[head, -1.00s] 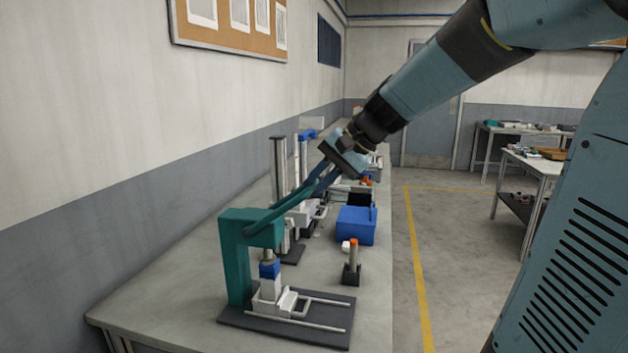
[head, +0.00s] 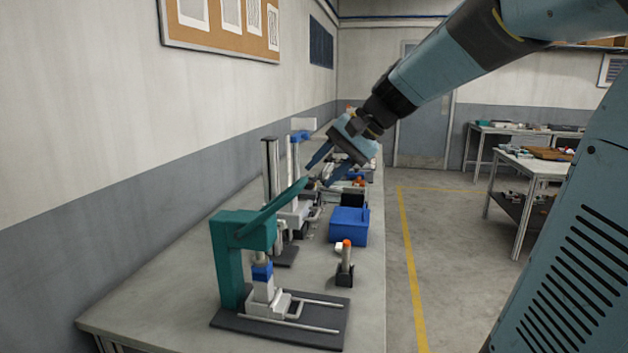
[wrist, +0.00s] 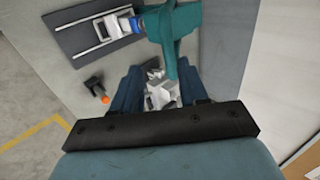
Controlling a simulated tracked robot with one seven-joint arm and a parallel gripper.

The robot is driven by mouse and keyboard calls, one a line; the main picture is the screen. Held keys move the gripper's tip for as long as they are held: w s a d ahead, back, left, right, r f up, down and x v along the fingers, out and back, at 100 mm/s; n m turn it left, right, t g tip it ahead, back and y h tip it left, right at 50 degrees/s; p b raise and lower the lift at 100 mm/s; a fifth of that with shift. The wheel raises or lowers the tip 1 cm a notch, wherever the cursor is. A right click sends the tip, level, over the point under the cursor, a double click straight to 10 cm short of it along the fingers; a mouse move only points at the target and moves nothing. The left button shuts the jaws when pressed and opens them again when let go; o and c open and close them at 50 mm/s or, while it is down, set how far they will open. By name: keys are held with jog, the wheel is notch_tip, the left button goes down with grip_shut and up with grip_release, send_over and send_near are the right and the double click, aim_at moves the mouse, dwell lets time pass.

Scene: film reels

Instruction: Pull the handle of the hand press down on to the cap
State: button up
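The hand press (head: 230,262) is a green frame on a dark base plate on the bench. Its green handle (head: 275,207) slants up and away to the right, its end raised. Below the ram is a blue cap (head: 262,271) on a white block (head: 264,291); the cap also shows in the wrist view (wrist: 137,25). My gripper (head: 313,174) is beyond the handle's end, with its two blue fingers apart and nothing held. In the wrist view the handle (wrist: 172,58) points toward the space between the fingers, nearer the right one. Contact cannot be told.
A blue box (head: 349,228) and a dark stand with an orange-topped post (head: 345,265) are to the right of the press. A tall column fixture (head: 270,185) is behind it. The wall borders the bench at left; the bench's front right is clear.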

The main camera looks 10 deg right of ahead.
jog(key=v, duration=0.9)
jog(key=shift+d+r, duration=0.2)
jog(key=shift+a+n, duration=0.15)
jog(key=shift+n, duration=0.25)
jog(key=shift+c, duration=1.4)
jog(key=shift+w+a+n+g, duration=0.25)
jog(key=shift+n+g, duration=0.15)
jog(key=shift+n, duration=0.2)
jog(key=shift+c, duration=0.7)
jog(key=a+n, duration=0.1)
jog(key=n, duration=0.1)
jog(key=w+n+g+h, duration=0.1)
jog(key=n, duration=0.1)
jog(key=a+n, duration=0.1)
jog(key=n, duration=0.2)
jog(key=shift+w+a+r+g+h, duration=0.15)
jog(key=shift+a+r+g+h, duration=0.15)
jog(key=shift+h, duration=0.1)
grip_shut()
jog(key=n+g+h, duration=0.3)
jog(key=n+h, duration=0.5)
jog(key=n, duration=1.9)
send_near(300, 181)
jog(key=x, duration=0.7)
